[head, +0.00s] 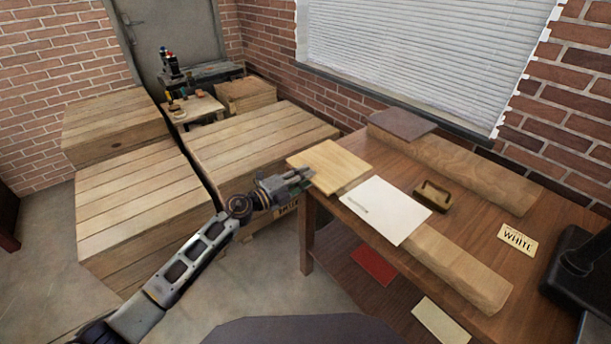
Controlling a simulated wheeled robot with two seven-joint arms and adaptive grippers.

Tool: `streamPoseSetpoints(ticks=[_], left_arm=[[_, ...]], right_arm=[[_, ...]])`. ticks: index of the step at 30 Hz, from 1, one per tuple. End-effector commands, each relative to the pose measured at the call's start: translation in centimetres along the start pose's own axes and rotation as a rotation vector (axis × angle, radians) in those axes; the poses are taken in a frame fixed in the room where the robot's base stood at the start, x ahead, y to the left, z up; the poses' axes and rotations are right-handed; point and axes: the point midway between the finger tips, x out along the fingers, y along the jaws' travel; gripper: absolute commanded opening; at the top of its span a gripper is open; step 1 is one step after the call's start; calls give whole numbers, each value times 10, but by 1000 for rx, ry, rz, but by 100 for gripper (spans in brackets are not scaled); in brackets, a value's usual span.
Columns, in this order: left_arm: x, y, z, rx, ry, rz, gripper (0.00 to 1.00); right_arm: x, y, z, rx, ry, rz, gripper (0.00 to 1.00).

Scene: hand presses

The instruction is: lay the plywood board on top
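A pale plywood board (328,165) lies flat at the left end of the brown wooden table (462,222), near its corner. My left gripper (309,177) is at the board's near left edge, with its fingertips against or just beside it. I cannot tell whether the fingers are closed on the board. A white paper sheet (390,211) lies just right of the board, with a small thin item on it. My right gripper is not in view.
Two long wooden beams lie on the table, one at the back (485,178) and one in front (462,270). A dark sheet (402,124), brown block (433,195), "WHITE" card (517,239) and black object (585,270) are also there. Wooden crates (140,205) stand left.

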Motion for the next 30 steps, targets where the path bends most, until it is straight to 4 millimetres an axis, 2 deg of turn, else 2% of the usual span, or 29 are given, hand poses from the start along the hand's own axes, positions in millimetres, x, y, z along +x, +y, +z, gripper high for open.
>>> streamPoseSetpoints(ticks=[11,22,30], left_arm=[[2,0,0,0,0,0,23],[2,0,0,0,0,0,0],[2,0,0,0,0,0,0]], right_arm=[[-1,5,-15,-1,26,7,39],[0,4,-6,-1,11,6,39],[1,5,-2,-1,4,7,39]])
